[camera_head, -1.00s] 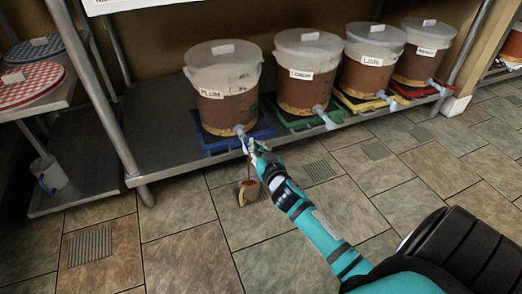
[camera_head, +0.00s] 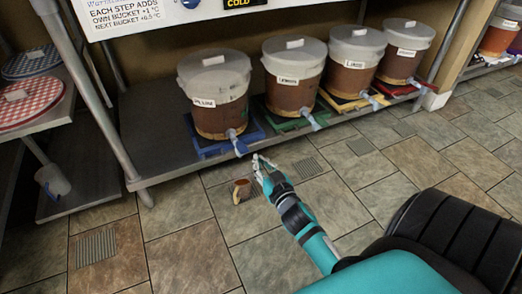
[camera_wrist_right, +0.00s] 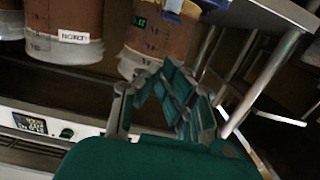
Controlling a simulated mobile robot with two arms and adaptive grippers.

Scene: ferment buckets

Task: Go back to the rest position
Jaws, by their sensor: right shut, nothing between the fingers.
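My right gripper (camera_head: 262,163) is at the end of the teal arm, low in front of the plum bucket (camera_head: 217,115). It is shut and empty, a little to the right of and below that bucket's blue-grey spigot (camera_head: 237,143), apart from it. In the right wrist view the dark green and grey fingers (camera_wrist_right: 165,82) show in front of brown buckets, which appear upside down. My left gripper is not in view.
A lemon bucket (camera_head: 292,88), a lime bucket (camera_head: 353,70) and another lidded bucket (camera_head: 402,62) stand on coloured trays along the metal shelf (camera_head: 163,165). Tiled floor (camera_head: 190,245) is clear in front.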

